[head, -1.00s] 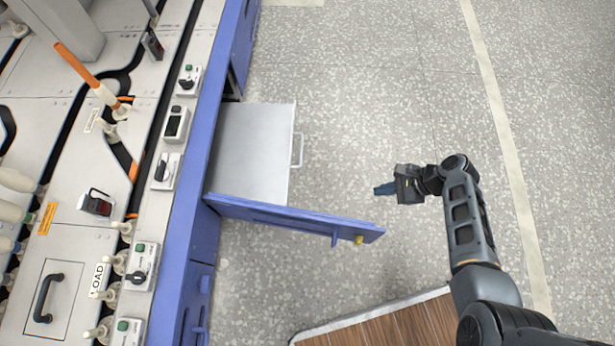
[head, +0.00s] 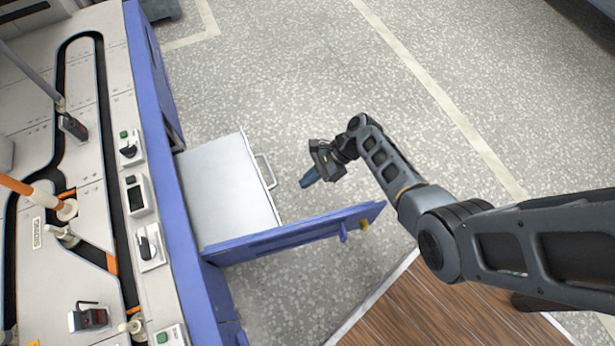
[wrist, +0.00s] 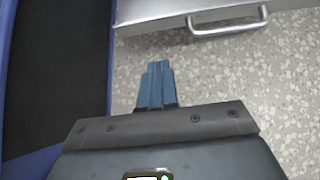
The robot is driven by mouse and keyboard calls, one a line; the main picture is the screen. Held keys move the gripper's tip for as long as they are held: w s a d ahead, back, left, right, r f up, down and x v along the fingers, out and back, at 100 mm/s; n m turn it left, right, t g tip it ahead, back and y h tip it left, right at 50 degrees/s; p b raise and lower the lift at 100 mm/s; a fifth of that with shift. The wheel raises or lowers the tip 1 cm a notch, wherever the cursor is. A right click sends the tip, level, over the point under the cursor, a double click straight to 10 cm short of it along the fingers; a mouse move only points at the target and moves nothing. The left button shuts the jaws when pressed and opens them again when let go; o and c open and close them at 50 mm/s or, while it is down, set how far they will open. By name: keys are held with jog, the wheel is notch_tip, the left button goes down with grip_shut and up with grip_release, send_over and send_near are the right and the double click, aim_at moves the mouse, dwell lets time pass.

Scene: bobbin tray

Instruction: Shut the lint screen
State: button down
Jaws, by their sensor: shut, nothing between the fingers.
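The lint screen appears to be the pale grey drawer-like panel (head: 228,190), pulled out of the blue machine front, with a silver bar handle (head: 265,171) on its outer edge. In the wrist view the handle (wrist: 228,22) shows at the top. A blue door (head: 300,231) stands swung out beside the panel, with a yellow knob at its free end. My gripper (head: 307,182) is shut and empty, right of the panel and handle, apart from both. In the wrist view its blue fingertips (wrist: 156,82) are together over the floor, below the handle.
The machine top (head: 60,200) with switches and orange-tipped parts is at the left. A wood-patterned platform (head: 440,310) lies at the bottom right. Speckled floor (head: 300,80) is clear beyond the panel and my gripper.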

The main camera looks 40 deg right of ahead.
jog(key=w+a+f+b, duration=0.2)
jog(key=a+f+b, duration=0.1)
jog(key=a, duration=0.4)
jog(key=shift+w+a+f+b, duration=0.2)
jog(key=shift+a+f+b, duration=0.15)
jog(key=shift+f, duration=0.25)
